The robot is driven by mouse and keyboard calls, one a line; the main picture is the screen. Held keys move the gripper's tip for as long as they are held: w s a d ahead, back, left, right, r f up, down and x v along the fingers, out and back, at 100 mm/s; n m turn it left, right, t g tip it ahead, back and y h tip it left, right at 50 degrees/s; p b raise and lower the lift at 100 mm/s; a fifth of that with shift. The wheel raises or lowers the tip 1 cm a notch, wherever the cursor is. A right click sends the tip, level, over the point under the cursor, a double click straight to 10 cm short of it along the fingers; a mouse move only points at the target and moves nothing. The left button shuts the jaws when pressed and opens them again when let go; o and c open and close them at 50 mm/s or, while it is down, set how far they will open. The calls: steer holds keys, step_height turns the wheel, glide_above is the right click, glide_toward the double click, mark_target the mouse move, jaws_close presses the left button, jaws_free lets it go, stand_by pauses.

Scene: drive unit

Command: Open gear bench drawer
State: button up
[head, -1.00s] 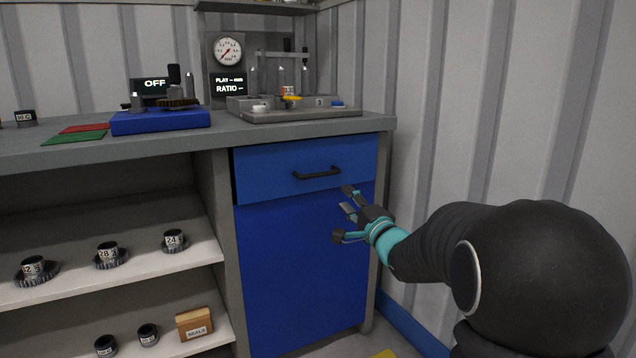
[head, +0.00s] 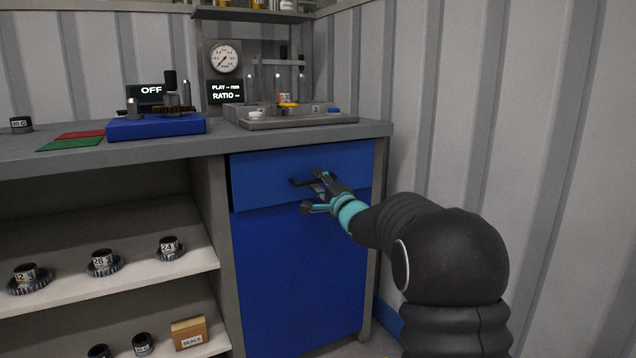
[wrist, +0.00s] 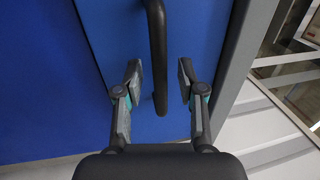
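The gear bench drawer (head: 262,184) is a blue front under the bench top's right end, and it looks shut. Its black bar handle (head: 298,182) is partly hidden by my gripper (head: 318,189) in the head view. In the wrist view the handle (wrist: 158,50) runs down from the top, and its lower end lies between the two fingers of my gripper (wrist: 159,82). The fingers are open, with a gap on either side of the handle. I see no finger touching it.
Below the drawer is a blue cabinet panel (head: 290,270). Open shelves (head: 130,275) with labelled gears stand to the left. The bench top (head: 215,145) carries a blue fixture (head: 155,127) and a grey tray (head: 300,119). A corrugated wall (head: 470,120) is close on the right.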

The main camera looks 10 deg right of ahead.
steer(key=shift+w+a, duration=0.15)
steer(key=shift+w, duration=0.15)
jaws_close()
steer(key=shift+s, duration=0.1)
